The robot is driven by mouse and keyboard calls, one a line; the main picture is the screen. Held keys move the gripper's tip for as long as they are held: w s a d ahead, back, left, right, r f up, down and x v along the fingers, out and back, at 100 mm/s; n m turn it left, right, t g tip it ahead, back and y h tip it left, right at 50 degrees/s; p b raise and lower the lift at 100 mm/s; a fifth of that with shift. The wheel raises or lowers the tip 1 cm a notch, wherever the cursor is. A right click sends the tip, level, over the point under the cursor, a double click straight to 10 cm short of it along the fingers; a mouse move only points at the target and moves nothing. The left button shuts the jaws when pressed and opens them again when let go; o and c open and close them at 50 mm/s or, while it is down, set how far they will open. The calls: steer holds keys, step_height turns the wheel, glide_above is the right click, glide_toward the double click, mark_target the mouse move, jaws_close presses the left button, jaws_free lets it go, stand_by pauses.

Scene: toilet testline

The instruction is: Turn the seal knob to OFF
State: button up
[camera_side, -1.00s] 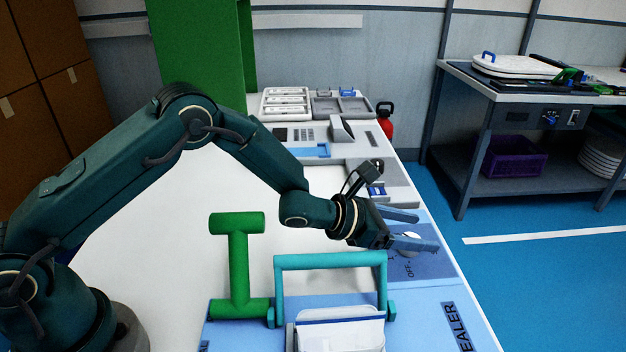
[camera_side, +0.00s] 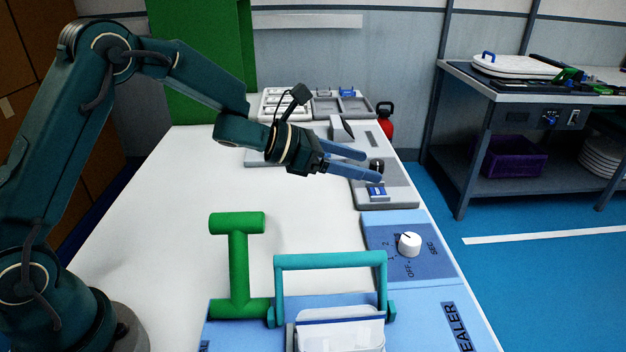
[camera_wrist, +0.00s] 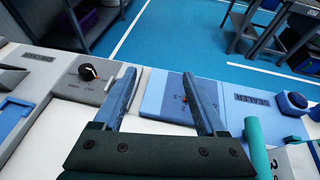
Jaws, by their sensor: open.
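The white seal knob (camera_side: 410,243) stands on the blue sealer panel (camera_side: 440,272), with OFF printed in front of it and numbers and SEC around it. A small dark line shows on its top, toward the upper left in the side view; I cannot tell the exact setting. My gripper (camera_side: 372,167) is open and empty, raised beyond the knob and clear of it, over the grey panel area. In the wrist view my fingers (camera_wrist: 158,73) are spread, and the right one hides the knob; part of the blue panel (camera_wrist: 153,92) shows between them.
A teal handle (camera_side: 330,261) and a green T-shaped post (camera_side: 238,265) stand in front of the panel. A grey panel (camera_side: 395,196) with a black knob (camera_wrist: 87,72) lies beyond it. The white tabletop (camera_side: 190,200) is mostly clear.

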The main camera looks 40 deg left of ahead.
mark_target(407, 238)
steer(key=d+f+m+g+h, duration=0.1)
steer(key=d+f+m+g, duration=0.1)
steer(key=f, duration=0.1)
steer(key=d+f+m+g+h, duration=0.2)
steer(key=f, duration=0.1)
steer(key=d+f+m+g+h, duration=0.1)
steer(key=d+f+m+g, duration=0.1)
steer(key=d+f, duration=0.1)
steer(key=shift+s+h, duration=0.2)
steer(key=shift+h, duration=0.1)
steer(key=shift+d+f, duration=0.2)
steer(key=shift+f, duration=0.1)
steer(key=shift+x, duration=2.3)
jaws_close()
